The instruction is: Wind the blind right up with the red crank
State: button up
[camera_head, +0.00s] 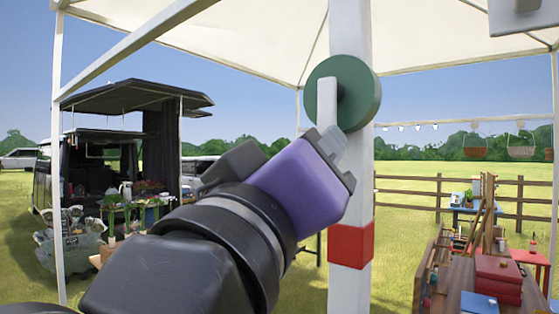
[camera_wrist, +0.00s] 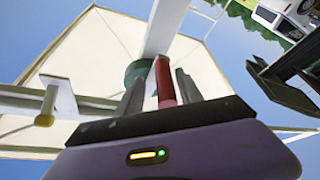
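A green disc (camera_head: 366,90) is mounted on a white post, with a pale crank arm (camera_head: 327,98) across its face. My gripper (camera_head: 331,142) is at the lower end of that arm. In the wrist view the red crank handle (camera_wrist: 165,86) stands between my two fingers (camera_wrist: 160,78), with the green disc (camera_wrist: 138,70) behind it. A gap shows beside the left finger; the right finger is close to the handle, and I cannot tell whether it touches. The red handle is hidden in the head view. I cannot pick out the blind.
A red block (camera_head: 351,246) is on the post below the disc. A white canopy (camera_head: 265,35) is overhead. A yellow handle (camera_wrist: 47,106) hangs by a white beam in the wrist view. A dark van (camera_head: 90,165) stands left; a table with red boxes (camera_head: 499,275) is right.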

jog(key=shift+a+f, duration=0.1)
jog(key=shift+a+f, duration=0.1)
jog(key=b+v, duration=0.2)
jog(key=v, duration=0.5)
jog(key=shift+s, duration=0.3)
